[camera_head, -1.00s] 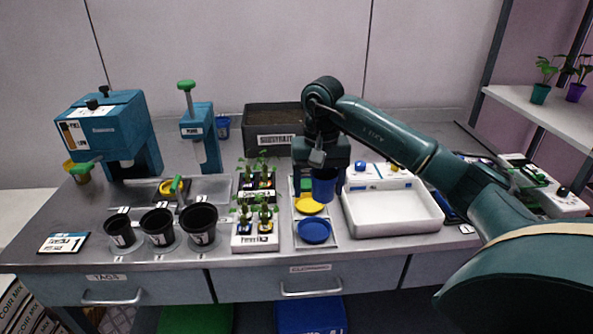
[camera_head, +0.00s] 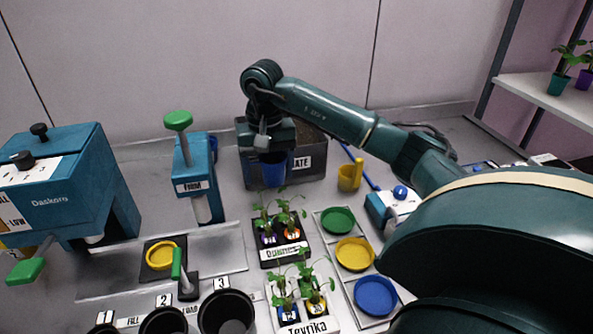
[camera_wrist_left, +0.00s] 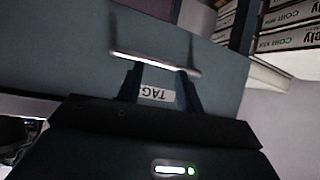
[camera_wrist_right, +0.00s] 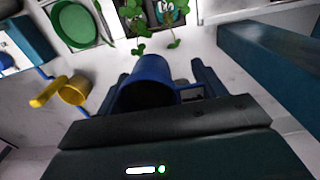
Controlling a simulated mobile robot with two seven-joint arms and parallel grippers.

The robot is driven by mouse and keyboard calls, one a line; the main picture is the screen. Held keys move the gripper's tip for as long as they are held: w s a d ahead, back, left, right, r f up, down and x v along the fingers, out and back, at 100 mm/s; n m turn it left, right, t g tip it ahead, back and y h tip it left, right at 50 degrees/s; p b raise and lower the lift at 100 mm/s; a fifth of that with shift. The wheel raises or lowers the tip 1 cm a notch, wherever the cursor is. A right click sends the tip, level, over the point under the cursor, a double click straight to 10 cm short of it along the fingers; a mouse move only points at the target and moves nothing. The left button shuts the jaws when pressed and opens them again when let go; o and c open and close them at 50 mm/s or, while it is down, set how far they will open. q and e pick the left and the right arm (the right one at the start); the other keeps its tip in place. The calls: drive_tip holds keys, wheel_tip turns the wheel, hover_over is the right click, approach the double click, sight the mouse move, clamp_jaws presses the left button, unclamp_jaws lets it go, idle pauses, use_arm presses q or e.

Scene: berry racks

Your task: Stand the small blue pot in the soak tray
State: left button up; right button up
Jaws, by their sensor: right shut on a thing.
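The small blue pot (camera_head: 273,174) hangs in my right gripper (camera_head: 270,153), in front of the dark soil box at the back of the bench. The right wrist view shows the blue pot (camera_wrist_right: 150,82) between the fingers, its dark open mouth visible. The gripper is shut on it. The white soak tray is not visible now; my right arm covers much of that side in the head view.
Seedlings in a black rack (camera_head: 282,256) and a white rack (camera_head: 330,322) stand below the pot. Green (camera_head: 338,220), yellow (camera_head: 354,253) and blue (camera_head: 375,295) saucers lie right of them. A yellow scoop (camera_head: 348,178) stands behind. A blue press (camera_head: 195,178) is at left.

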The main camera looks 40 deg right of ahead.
drive_tip(key=f, duration=0.5)
drive_tip(key=shift+s+f+p, duration=0.2)
drive_tip(key=shift+s+p, duration=0.05)
drive_tip(key=shift+p, duration=0.15)
wheel_tip(320, 180, down, 4)
drive_tip(key=shift+r, duration=0.25)
drive_tip(key=shift+w+f, duration=0.1)
drive_tip(key=shift+f, duration=0.25)
drive_tip(key=shift+f, duration=0.1)
drive_tip(key=shift+f, duration=0.15)
drive_tip(key=o, duration=0.9)
drive_tip(key=shift+o, duration=0.2)
